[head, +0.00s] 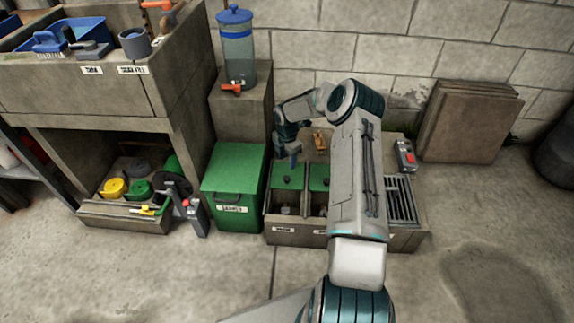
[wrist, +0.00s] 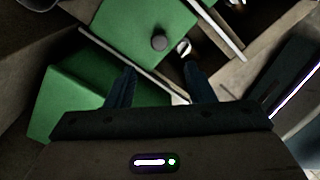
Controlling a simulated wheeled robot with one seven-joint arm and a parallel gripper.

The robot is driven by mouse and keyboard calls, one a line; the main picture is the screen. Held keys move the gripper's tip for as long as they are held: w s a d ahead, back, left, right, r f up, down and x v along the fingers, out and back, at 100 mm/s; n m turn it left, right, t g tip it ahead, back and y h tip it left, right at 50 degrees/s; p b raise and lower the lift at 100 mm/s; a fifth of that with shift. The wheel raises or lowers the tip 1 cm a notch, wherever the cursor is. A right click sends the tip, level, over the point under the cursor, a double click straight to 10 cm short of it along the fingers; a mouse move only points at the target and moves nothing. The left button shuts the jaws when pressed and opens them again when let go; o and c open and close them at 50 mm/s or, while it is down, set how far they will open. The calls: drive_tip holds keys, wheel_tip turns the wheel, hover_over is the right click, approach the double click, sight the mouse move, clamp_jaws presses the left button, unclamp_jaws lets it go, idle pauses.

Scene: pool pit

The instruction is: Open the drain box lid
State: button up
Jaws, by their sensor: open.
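A low concrete box (head: 277,237) on the floor has several compartments with small labels on its front. A green lid (head: 288,170) is at its left compartment, and a second green panel (head: 318,185) is beside it, partly hidden by my arm. I cannot read which label says drain. My gripper (head: 292,160) is above the left lid, pointing down, open and empty. In the wrist view, a green lid (wrist: 130,22) with a round grey knob (wrist: 159,42) lies beyond the fingertips of my gripper (wrist: 160,68). No contact with the knob shows.
A green bin (head: 232,185) stands close left of the box; its green top also shows in the wrist view (wrist: 65,105). A metal grate (head: 402,203) is at the box's right end. A blue-topped water tank (head: 237,50) stands behind. The floor in front is clear.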

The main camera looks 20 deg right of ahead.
drive_tip(key=shift+r+p, duration=0.35)
drive_tip(key=shift+r, duration=1.45)
drive_tip(key=s+a+r+m+h+p, duration=0.1)
drive_tip(key=s+a+r+m+p, duration=0.25)
drive_tip(key=r, duration=0.95)
drive_tip(key=s+a+r+m+p, duration=0.15)
drive_tip(key=s+r+p, duration=0.35)
drive_tip(key=r, duration=0.7)
drive_tip(key=s+a+r+m+h+p, duration=0.1)
drive_tip(key=s+a+r+m+p, duration=0.15)
drive_tip(key=r+p, duration=0.7)
drive_tip(key=s+a+r+m+t+y+p, duration=0.1)
drive_tip(key=s+r+m+p, duration=0.5)
drive_tip(key=s+r, duration=0.7)
drive_tip(key=s+a+r+m+t+y+p, duration=0.1)
drive_tip(key=s+a+r+m+p, duration=0.3)
drive_tip(key=s+r, duration=0.9)
drive_tip(key=r+m+p, duration=0.2)
drive_tip(key=m, duration=0.2)
drive_tip(key=shift+m+t, duration=0.35)
drive_tip(key=shift+t, duration=0.05)
